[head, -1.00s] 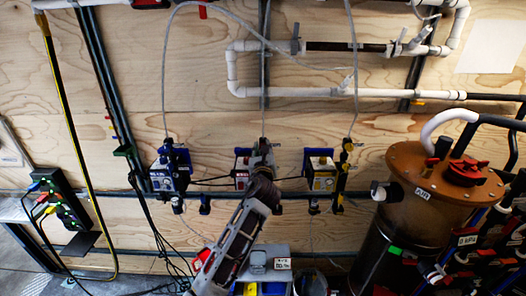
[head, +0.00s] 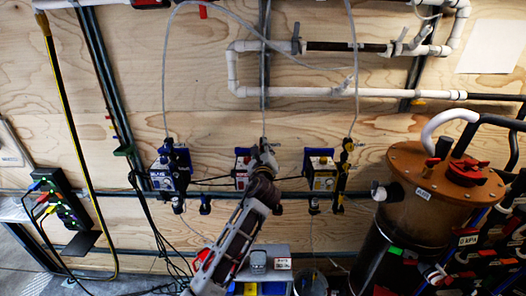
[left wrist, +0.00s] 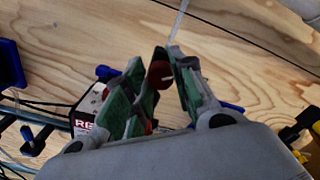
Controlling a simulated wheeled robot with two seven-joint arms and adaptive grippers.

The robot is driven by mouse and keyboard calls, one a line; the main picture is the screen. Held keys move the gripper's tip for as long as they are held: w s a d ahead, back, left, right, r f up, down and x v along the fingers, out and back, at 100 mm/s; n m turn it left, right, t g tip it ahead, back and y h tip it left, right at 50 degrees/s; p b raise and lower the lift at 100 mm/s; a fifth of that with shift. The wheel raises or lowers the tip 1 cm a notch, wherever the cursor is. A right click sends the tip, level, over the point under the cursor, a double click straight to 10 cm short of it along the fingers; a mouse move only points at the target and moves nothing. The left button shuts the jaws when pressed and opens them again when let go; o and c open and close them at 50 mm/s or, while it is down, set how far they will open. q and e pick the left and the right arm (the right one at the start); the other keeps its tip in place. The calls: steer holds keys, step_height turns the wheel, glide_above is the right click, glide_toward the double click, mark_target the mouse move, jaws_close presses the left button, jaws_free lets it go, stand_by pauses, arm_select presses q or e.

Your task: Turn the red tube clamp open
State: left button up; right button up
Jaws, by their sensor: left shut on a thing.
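My left gripper (head: 263,160) reaches up from below to the middle one of three pump units on the plywood wall. In the left wrist view, the left gripper (left wrist: 162,82) is shut on the small red tube clamp (left wrist: 159,74), which sits between its green-padded fingertips. A thin clear tube (left wrist: 179,22) runs up from the clamp. The middle unit (head: 242,172) is partly hidden behind the gripper; its label, beginning "RE" (left wrist: 86,126), shows in the left wrist view. In the head view the clamp is hidden by the gripper. My right gripper is not in view.
A blue-labelled unit (head: 167,172) hangs to the left and a yellow-labelled unit (head: 323,175) to the right. White pipes (head: 300,92) run above. A brown tank (head: 420,200) stands at the right. A black power strip (head: 60,203) is at the far left.

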arm_select(q)
steer(key=o, duration=1)
steer(key=shift+o, duration=0.2)
steer(key=s, duration=1.2)
